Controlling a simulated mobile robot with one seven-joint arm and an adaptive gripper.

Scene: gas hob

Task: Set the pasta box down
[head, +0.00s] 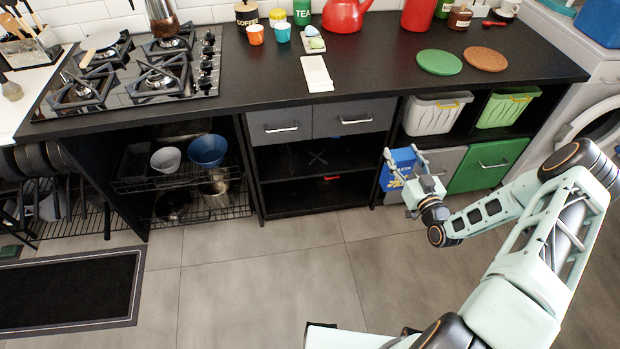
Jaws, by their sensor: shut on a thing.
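The pasta box (401,161) is blue with yellow on its front. It shows in the head view in front of the lower cabinet, right of centre and below the countertop edge. My gripper (405,165) is shut on the box, and its fingers hide part of it. The box looks upright and slightly tilted. I cannot tell whether it touches anything beneath or behind it. The black countertop (390,67) above has a bare stretch in front of the red kettle.
A gas hob (150,75) fills the counter's left. A white tablet-like stand (317,74), a green round mat (439,62) and a brown one (485,59) lie on the counter. White (436,113) and green (507,107) bins sit on the shelf. An open shelf (320,190) is left of the box.

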